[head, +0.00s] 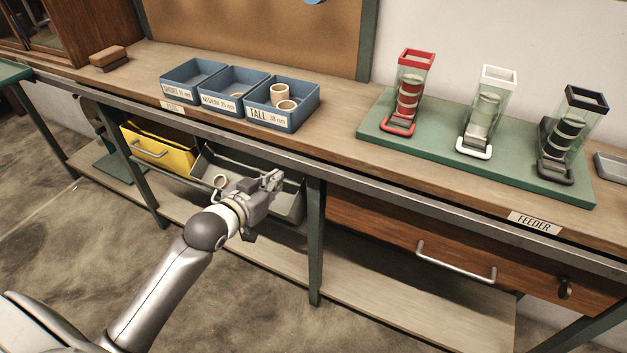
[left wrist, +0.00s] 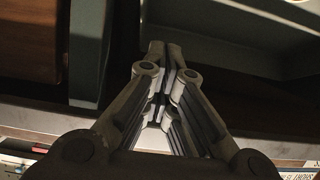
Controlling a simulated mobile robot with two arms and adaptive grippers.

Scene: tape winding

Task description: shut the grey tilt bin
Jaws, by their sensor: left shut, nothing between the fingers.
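The grey tilt bin (head: 294,203) hangs under the workbench in the head view, tilted outward with its inside showing. My left arm covers part of its front. My left gripper (head: 274,178) is shut and empty, at the right part of the bin in the picture. I cannot tell whether it touches the bin. In the left wrist view the shut fingers (left wrist: 166,50) point toward a grey-green panel (left wrist: 235,40), which seems to be part of the bin. My right gripper is not in view.
A yellow bin (head: 158,148) is left of the grey one. A green bench leg (head: 315,245) and a wooden drawer (head: 400,240) stand to the right. Blue trays (head: 283,122) and a green feeder board (head: 400,155) are on the bench top. The lower shelf (head: 420,310) is clear.

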